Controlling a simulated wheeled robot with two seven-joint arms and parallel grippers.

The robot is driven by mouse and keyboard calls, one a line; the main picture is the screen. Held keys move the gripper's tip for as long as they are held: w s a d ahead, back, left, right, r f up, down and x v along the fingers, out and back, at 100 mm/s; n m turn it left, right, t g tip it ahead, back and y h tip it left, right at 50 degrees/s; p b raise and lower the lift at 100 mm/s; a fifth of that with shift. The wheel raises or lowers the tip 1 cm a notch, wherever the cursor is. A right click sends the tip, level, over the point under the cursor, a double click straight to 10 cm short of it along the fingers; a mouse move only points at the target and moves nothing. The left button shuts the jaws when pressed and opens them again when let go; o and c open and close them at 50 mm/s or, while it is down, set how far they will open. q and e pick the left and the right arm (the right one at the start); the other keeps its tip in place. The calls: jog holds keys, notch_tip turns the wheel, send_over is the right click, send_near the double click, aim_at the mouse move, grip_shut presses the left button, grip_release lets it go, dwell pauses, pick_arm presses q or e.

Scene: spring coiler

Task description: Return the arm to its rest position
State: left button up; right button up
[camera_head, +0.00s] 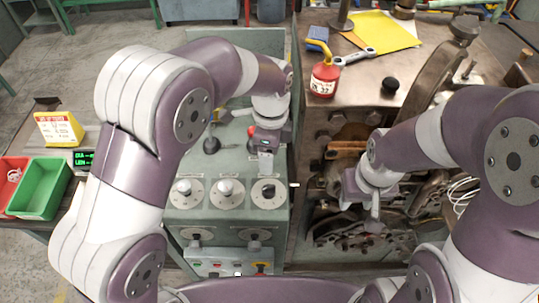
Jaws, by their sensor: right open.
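My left arm reaches in from the left and bends over the grey-green control panel (228,215). My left gripper (266,166) points down just above the right one of three dials with knobs (269,192). Whether it touches that knob, and whether its fingers are apart, I cannot tell. My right arm comes in from the right. My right gripper (375,208) is open and hangs over the coiler's machinery (345,225), with nothing seen between its fingers.
A red oil can (324,80), a wrench (355,57) and a yellow sheet (388,32) lie on the machine top. A lever arm (442,65) rises near my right arm. A red bin (12,178), a green bin (42,190) and a small display (84,160) stand at the left.

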dwell(0.3)
pick_arm(q)
jog(key=s+a+f+n+t+b, duration=0.1)
jog(key=s+a+f+n+b, duration=0.1)
jog(key=s+a+n, duration=0.3)
jog(key=s+a+f+n+t+b, duration=0.1)
jog(key=s+a+f+n, duration=0.3)
jog(key=a+n, duration=0.9)
jog(key=shift+s+a+n+b, duration=0.2)
jog(key=shift+s+n+b, duration=0.7)
jog(key=shift+s+n, duration=0.25)
jog(key=shift+s+a+r, duration=0.1)
jog(key=shift+s+a, duration=0.05)
